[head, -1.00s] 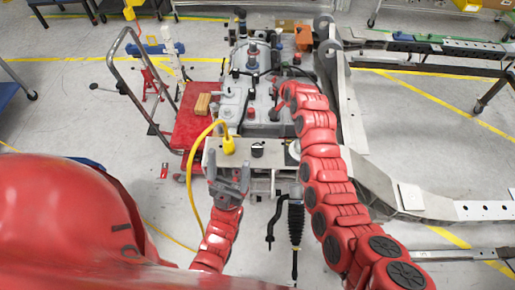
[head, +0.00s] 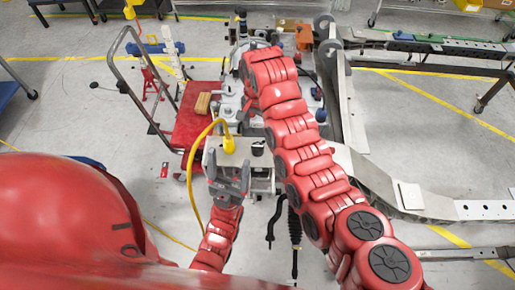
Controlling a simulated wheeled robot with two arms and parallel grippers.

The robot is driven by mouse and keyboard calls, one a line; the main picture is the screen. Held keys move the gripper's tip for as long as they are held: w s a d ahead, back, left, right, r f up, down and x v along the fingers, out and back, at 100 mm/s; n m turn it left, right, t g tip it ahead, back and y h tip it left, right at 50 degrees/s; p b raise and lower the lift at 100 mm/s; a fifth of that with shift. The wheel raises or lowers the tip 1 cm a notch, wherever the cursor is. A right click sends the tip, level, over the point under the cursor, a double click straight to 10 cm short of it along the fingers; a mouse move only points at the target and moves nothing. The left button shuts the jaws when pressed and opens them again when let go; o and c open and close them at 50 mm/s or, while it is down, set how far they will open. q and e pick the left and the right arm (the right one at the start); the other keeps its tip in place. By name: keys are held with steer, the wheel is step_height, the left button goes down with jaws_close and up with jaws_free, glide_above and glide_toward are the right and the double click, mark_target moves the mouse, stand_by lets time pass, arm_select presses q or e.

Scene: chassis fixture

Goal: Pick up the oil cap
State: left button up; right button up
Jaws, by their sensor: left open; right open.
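A small black round cap (head: 258,148) sits on top of the pale metal block at the near end of the work area; it may be the oil cap, but I cannot tell for sure. My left gripper (head: 229,174) is open and empty in front of the block, just left of and nearer than the cap. My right arm reaches over the grey engine assembly (head: 229,103) and covers much of it. The jaws of my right gripper are hidden behind that arm.
A yellow plug (head: 228,145) with a yellow cable stands on the block left of the cap. A red cart (head: 192,130) with a wooden block (head: 202,104) stands at left. A large metal chassis rail (head: 375,185) runs at right.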

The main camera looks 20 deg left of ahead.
mark_target(257, 146)
step_height(257, 146, down, 4)
steer(key=shift+r+b, duration=0.1)
steer(key=shift+b, duration=0.95)
steer(key=shift+f+p, duration=0.7)
steer(key=shift+p, duration=0.25)
steer(key=shift+f+p, duration=0.35)
steer(key=shift+p, duration=0.05)
step_height(257, 146, down, 3)
steer(key=shift+f+p, duration=0.1)
steer(key=shift+p, duration=0.9)
steer(key=shift+f, duration=0.85)
jaws_close()
